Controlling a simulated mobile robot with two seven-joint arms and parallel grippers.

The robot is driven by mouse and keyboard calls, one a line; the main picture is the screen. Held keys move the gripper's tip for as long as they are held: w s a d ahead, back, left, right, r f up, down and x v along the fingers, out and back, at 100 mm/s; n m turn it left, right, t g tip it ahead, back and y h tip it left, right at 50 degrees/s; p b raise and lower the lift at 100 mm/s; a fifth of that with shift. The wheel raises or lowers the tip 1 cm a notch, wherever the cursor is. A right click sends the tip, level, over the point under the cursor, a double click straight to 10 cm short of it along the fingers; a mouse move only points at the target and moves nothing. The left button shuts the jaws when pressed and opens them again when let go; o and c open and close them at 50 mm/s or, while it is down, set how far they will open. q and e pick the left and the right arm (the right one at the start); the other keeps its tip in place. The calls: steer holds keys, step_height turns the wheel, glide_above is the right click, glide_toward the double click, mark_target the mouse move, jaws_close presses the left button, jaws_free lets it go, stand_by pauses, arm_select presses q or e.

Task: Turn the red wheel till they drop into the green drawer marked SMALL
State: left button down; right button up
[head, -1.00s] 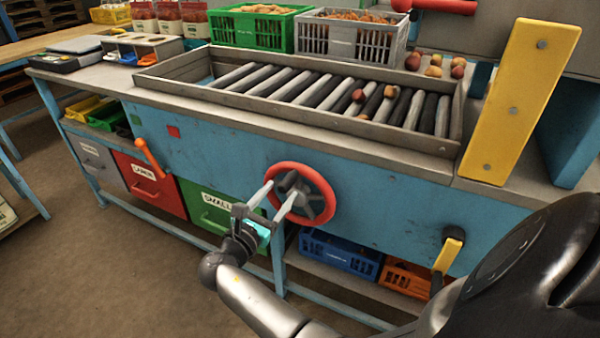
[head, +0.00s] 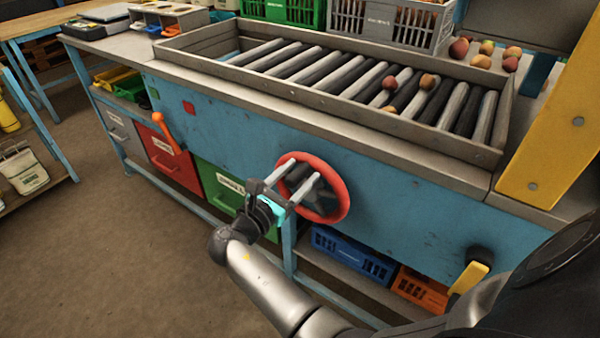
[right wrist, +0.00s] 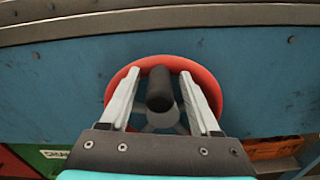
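The red wheel (head: 343,193) with grey spokes is on the blue front of the sorting bench. My right gripper (head: 303,168) is in front of it, fingers spread toward it. In the right wrist view the wheel (right wrist: 213,92) lies behind the fingers, and its dark knob (right wrist: 159,90) stands between them with gaps at both sides. The green drawer (head: 208,178), its SMALL label partly hidden by my gripper, is left of the wheel and looks shut. A few round potato-like pieces (head: 428,82) lie on the rollers (head: 340,75) above. My left gripper is out of view.
A red drawer (head: 172,165) and a grey drawer (head: 117,130) are further left. An orange lever (head: 167,133) is above the red one. Blue (head: 350,257) and orange (head: 418,290) crates sit below the wheel. A yellow-handled lever (head: 470,277) is at right.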

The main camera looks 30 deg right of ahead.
jaws_close()
stand_by(0.3)
stand_by(1.0)
